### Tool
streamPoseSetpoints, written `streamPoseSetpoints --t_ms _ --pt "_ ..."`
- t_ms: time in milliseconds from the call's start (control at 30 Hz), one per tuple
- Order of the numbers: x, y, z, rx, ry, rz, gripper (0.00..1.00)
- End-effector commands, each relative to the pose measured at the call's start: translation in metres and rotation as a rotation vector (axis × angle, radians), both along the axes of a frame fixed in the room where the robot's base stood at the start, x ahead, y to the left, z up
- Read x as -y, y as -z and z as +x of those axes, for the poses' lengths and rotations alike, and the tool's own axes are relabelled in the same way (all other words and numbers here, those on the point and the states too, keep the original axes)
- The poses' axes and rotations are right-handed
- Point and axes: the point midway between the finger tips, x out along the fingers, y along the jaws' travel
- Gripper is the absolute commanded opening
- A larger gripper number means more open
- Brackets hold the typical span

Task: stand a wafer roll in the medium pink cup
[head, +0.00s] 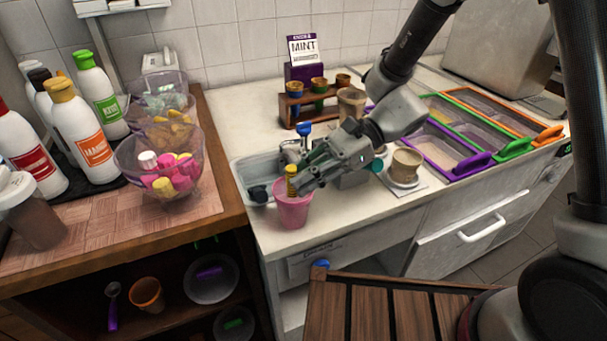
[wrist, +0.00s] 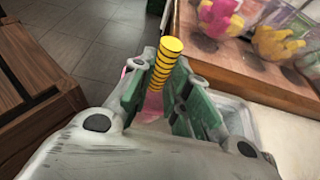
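The wafer roll (head: 291,182) is yellow with dark bands and stands close to upright at the mouth of the pink cup (head: 293,213). In the wrist view the wafer roll (wrist: 166,62) is between the green finger pads of my gripper (wrist: 165,88), which looks closed on it. My gripper (head: 300,182) reaches in from the right, just above the cup's rim. The cup stands on the white counter near its left front part. The roll's lower end is hidden, so I cannot tell how deep it sits. In the wrist view the cup is mostly hidden behind my gripper.
A grey bin (head: 251,180) stands just left of the cup. Glass bowls of toppings (head: 160,168) and sauce bottles (head: 90,130) fill the wooden counter at left. A tan cup on a saucer (head: 405,166) and topping trays (head: 445,150) are to the right.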

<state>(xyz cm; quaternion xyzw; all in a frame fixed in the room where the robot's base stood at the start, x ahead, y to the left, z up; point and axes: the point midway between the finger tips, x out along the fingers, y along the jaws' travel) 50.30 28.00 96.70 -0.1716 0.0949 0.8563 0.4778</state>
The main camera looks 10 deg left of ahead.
Motion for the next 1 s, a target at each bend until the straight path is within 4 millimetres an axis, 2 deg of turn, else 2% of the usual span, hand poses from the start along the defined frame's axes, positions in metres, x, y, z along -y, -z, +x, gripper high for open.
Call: streamPoseSetpoints --t_ms 33,100,167,1000 --pt "0.001 0.0026 -0.0007 -0.001 0.0 -0.007 0.25" --pt "0.001 0.0027 -0.0008 -0.001 0.0 -0.007 0.37" --pt "0.001 0.0029 -0.0008 -0.001 0.0 -0.007 0.43" --pt "0.0011 0.0028 -0.0008 -0.001 0.0 -0.008 0.43"
